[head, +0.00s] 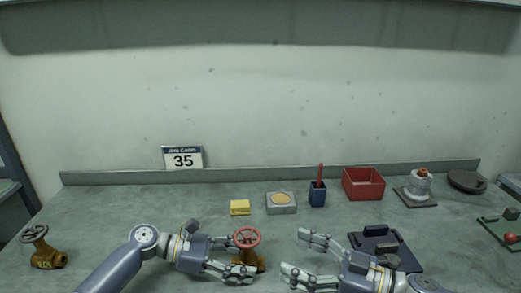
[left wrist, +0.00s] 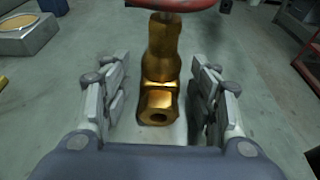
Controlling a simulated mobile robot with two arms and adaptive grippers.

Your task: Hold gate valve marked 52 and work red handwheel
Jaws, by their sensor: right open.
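A brass gate valve (head: 262,263) with a red handwheel (head: 247,238) stands upright on the bench, front centre. In the left wrist view its brass body (left wrist: 161,70) lies between my fingers, with the red handwheel (left wrist: 170,4) cut off at the top. My left gripper (head: 248,260) is open around the body, with gaps on both sides. My right gripper (head: 302,257) is open and empty, to the right of the valve and apart from it. Another brass valve (head: 45,258) with a dark handwheel stands at far left; its marking is too small to read surely. No number shows on the red-wheeled valve.
A sign (head: 182,158) reading 35 stands at the back. A yellow block (head: 240,207), a grey box with a round tan top (head: 281,203), a blue cup (head: 318,194) and a red bin (head: 363,183) stand behind the valve. A dark fixture (head: 378,240) lies near my right gripper.

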